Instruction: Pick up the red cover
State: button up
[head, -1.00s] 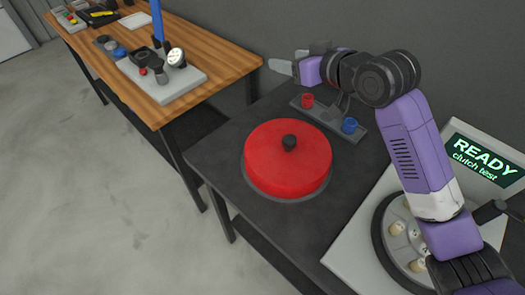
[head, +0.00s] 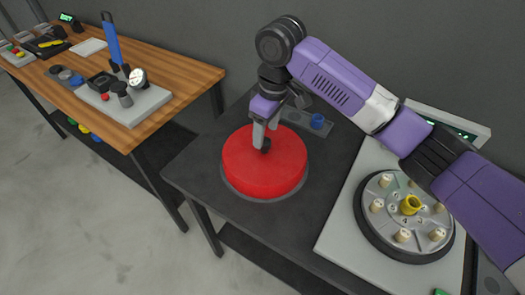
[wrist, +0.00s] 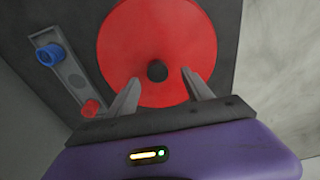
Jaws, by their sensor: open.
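The red cover (head: 262,165) is a round flat disc with a black knob (head: 266,146) on top. It lies on a dark round base on the black table (head: 215,213). My gripper (head: 264,140) is above the cover, pointing down, with its fingers around or just above the knob. In the wrist view the cover (wrist: 160,40) fills the upper middle. The knob (wrist: 157,71) shows between and beyond the two spread fingertips (wrist: 163,82). The gripper is open and holds nothing. Whether the fingers are level with the knob I cannot tell.
A grey holder with a blue piece (head: 317,121) and a red piece (wrist: 91,107) stands behind the cover. To the right is a machine plate with a round flange (head: 385,230) and a yellow part (head: 411,204). A wooden bench (head: 165,110) stands at left.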

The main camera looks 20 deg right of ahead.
aim_at(265, 141)
jog(key=shift+w+f+p, duration=0.25)
jog(key=shift+f+p, duration=0.1)
jog(key=shift+f, duration=1.05)
jog(key=shift+w+f+p, duration=0.2)
jog(key=shift+f+p, duration=0.1)
jog(key=shift+f, duration=1.05)
grip_shut()
jog(key=shift+r, duration=0.1)
